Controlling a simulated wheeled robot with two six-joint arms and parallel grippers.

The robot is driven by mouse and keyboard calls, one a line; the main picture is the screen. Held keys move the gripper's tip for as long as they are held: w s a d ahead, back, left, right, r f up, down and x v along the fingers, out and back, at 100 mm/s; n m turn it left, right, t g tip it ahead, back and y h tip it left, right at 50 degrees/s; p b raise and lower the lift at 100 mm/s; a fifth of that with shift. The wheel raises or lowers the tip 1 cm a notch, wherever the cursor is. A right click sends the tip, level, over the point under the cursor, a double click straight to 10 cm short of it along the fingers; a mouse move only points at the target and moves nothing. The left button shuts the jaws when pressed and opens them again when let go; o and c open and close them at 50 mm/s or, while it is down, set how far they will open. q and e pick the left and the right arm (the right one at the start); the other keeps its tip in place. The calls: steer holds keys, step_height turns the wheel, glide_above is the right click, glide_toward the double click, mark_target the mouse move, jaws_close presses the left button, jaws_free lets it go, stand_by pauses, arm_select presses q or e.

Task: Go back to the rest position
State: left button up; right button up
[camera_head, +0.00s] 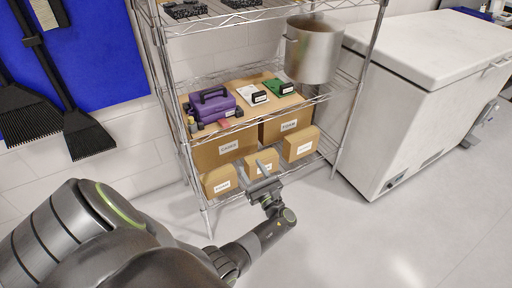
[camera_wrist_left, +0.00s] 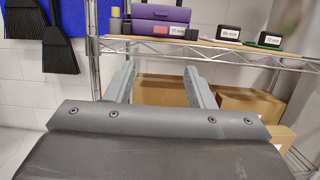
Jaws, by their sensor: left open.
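My left gripper (camera_head: 262,176) is in front of the lower part of a wire shelf rack (camera_head: 205,214). In the left wrist view its two fingers (camera_wrist_left: 160,84) stand apart with nothing between them, so it is open and empty. Cardboard boxes (camera_head: 222,181) on the bottom shelf are behind it, and the gripper partly covers the middle one. I cannot tell whether the fingers touch a box. My left arm comes in from the lower left. My right gripper does not show in either view.
A purple case (camera_head: 212,106), a green item (camera_head: 279,87) and a metal pot (camera_head: 313,50) stand on the middle shelf. A white chest freezer (camera_head: 425,110) is at the right. Brushes (camera_head: 85,134) hang on the left wall. Floor (camera_head: 330,240) between rack and freezer is clear.

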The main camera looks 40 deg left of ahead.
arm_select(q)
steer(key=s+f+n+g+h+p, duration=0.1)
steer(key=s+f+n+g+h, duration=0.3)
steer(key=s+f, duration=0.7)
steer(key=s+f+n+g+h+p, duration=0.15)
steer(key=s+f+h, duration=0.5)
steer(key=f, duration=0.75)
steer(key=s+d+f+n+h, duration=0.2)
steer(key=s+n, duration=0.3)
steer(key=s, duration=0.4)
steer(key=s+d+f+n+h+p, duration=0.1)
steer(key=s+d+f+n+h, duration=0.2)
steer(key=s+n, duration=0.3)
steer(key=s+d+f+n+g+h+p, duration=0.1)
steer(key=s+d+f+n, duration=0.3)
steer(key=s, duration=0.8)
steer(key=shift+f+n+h, duration=0.15)
steer(key=shift+n+h, duration=0.6)
steer(key=shift+n, duration=0.5)
steer(key=shift+d, duration=0.1)
steer(key=shift+c, duration=1.4)
steer(key=shift+s, duration=0.1)
